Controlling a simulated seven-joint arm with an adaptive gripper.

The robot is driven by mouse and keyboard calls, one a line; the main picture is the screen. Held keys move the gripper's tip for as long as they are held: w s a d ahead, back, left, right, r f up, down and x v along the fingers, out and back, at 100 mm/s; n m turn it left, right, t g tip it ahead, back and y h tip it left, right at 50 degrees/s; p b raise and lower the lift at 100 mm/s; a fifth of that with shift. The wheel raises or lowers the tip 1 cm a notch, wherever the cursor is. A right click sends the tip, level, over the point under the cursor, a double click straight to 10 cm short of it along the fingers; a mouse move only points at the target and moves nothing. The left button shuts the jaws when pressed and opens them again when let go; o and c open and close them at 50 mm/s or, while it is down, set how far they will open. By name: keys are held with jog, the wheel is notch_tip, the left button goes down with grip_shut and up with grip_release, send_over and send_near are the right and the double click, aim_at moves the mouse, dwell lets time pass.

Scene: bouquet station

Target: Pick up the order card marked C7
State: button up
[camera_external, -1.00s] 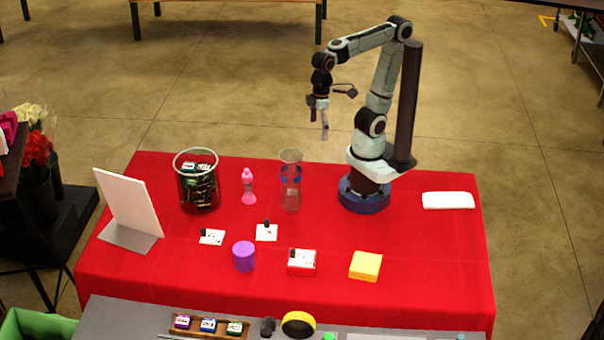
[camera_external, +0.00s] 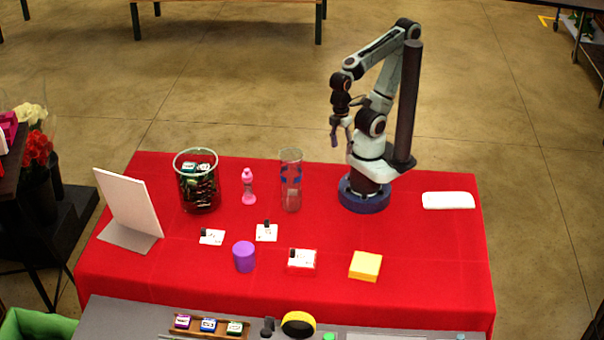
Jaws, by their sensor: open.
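Three small white order cards with black clips lie on the red table: a left card (camera_external: 212,238), a middle card (camera_external: 267,234), and a right card (camera_external: 303,259) on a red block or base. Their markings are too small to read, so I cannot tell which is C7. My gripper (camera_external: 341,143) is open and empty, pointing down. It is raised near my arm's base, behind and above the cards and well apart from them.
A purple cylinder (camera_external: 244,257) stands between the left and right cards. A yellow block (camera_external: 366,266), clear glass (camera_external: 291,182), pink bottle (camera_external: 248,187) and dark-filled glass jar (camera_external: 198,184) are nearby. A white panel (camera_external: 130,203) stands left. The red table's (camera_external: 420,250) right side is mostly clear.

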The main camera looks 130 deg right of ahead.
jog(key=m, duration=0.9)
send_over(267, 228)
jog(key=d, duration=0.1)
jog(key=shift+h, duration=0.4)
notch_tip(267, 228, down, 18)
jog(key=shift+s+r, duration=0.1)
jog(key=shift+s, duration=0.05)
notch_tip(267, 228, down, 6)
jog(key=shift+d+f, duration=0.1)
jog(key=shift+f, duration=0.15)
